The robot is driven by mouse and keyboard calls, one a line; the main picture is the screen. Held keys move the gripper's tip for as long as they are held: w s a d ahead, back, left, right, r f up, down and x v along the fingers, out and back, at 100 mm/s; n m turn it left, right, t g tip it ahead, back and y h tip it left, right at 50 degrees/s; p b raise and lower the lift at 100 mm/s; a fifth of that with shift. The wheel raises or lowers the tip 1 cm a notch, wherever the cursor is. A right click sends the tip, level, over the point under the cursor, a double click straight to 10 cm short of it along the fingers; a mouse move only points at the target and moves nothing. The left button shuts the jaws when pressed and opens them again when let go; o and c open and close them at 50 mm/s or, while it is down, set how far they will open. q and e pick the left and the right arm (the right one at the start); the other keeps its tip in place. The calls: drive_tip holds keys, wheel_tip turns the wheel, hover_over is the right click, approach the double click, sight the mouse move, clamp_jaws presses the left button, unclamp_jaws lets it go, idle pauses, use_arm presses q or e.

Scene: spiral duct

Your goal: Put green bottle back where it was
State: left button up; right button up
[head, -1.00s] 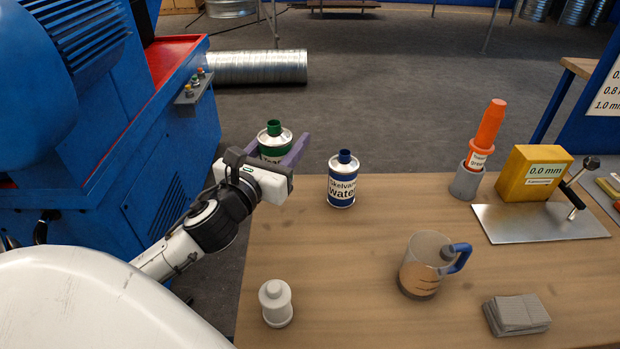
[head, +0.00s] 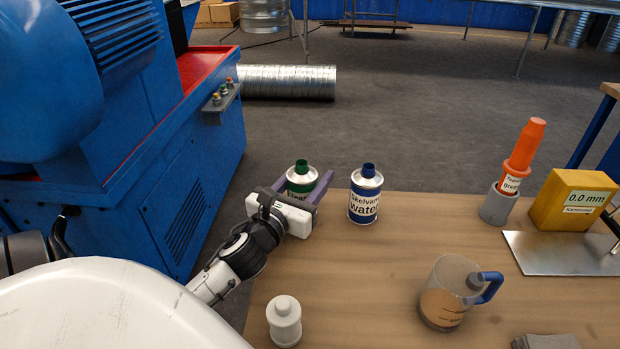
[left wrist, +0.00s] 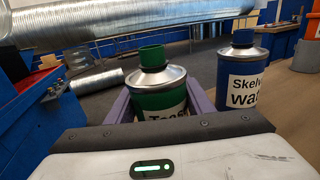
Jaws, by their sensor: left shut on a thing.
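The green bottle (head: 301,178) is a metal can with a green cap, upright between the purple fingers of my left gripper (head: 311,186) at the far left part of the table. The gripper is shut on it. In the left wrist view the green bottle (left wrist: 160,85) stands between the fingers, its lower part hidden by the gripper body. Its base is hidden in both views, so I cannot tell whether it touches the table. A blue water bottle (head: 365,195) stands just right of it, apart from it. My right gripper is not in view.
On the wooden table (head: 370,290) are a white bottle (head: 284,320), a measuring jug (head: 445,292) with a blue handle, an orange tube (head: 523,155) in a grey holder and a yellow gauge block (head: 572,200). A blue machine (head: 180,190) stands left of the table.

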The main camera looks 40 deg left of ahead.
sight(295, 195)
use_arm(q)
drive_tip(key=shift+r, duration=0.1)
drive_tip(key=o, duration=1.3)
drive_tip(key=shift+f, duration=0.2)
drive_tip(key=shift+o, duration=0.2)
drive_tip(key=shift+r, duration=0.25)
drive_tip(key=b+v, duration=0.1)
drive_tip(key=v, duration=1)
drive_tip(key=shift+f+b, duration=0.15)
drive_tip(key=shift+b, duration=0.2)
drive_tip(key=shift+s+d, duration=0.2)
drive_tip(key=shift+s, duration=0.25)
